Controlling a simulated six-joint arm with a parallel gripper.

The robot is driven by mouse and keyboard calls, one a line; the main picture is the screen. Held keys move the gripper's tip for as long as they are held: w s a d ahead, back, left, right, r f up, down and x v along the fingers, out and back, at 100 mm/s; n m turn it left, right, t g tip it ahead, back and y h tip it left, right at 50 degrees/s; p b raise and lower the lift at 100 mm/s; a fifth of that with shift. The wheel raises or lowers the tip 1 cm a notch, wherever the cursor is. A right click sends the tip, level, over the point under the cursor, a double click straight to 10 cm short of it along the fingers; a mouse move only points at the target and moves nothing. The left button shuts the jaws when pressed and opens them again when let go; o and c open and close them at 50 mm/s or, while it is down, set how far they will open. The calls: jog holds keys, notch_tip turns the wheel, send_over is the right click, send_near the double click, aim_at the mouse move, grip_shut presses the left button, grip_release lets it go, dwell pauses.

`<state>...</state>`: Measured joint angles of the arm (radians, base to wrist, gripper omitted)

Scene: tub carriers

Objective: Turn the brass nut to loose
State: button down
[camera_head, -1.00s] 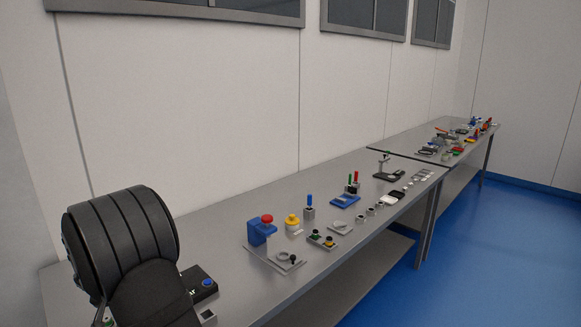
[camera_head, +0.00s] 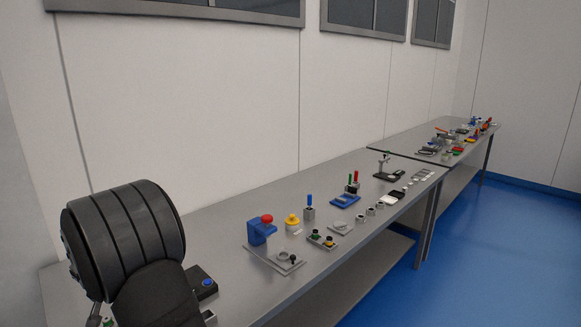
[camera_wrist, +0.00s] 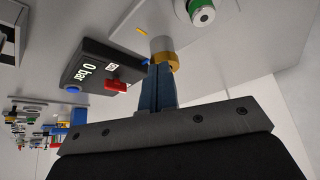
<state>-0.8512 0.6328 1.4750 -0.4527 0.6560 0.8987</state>
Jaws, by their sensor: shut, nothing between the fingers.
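The brass nut (camera_wrist: 166,60) is a gold ring around a grey cylindrical fitting (camera_wrist: 161,43), in the upper middle of the wrist view. My gripper (camera_wrist: 160,68) has blue-grey fingers that are closed together, with nothing between them. The fingertips are right at the nut and overlap its near edge in the picture; I cannot tell whether they touch it. A short yellow mark (camera_wrist: 141,31) lies on the light surface beside the fitting. In the head view the nut and my gripper are hidden behind my own arm.
A black box (camera_wrist: 95,62) reading "0 bar", with a red handle (camera_wrist: 116,86) and blue button, stands left of the nut. A green-ringed round fitting (camera_wrist: 201,11) is at upper right. Several fixtures, including a blue stand with a red top (camera_head: 262,230), line the grey bench (camera_head: 225,225).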

notch_tip(320, 180, up, 3)
jog(key=shift+r, duration=0.2)
jog(key=c, duration=2.2)
grip_release()
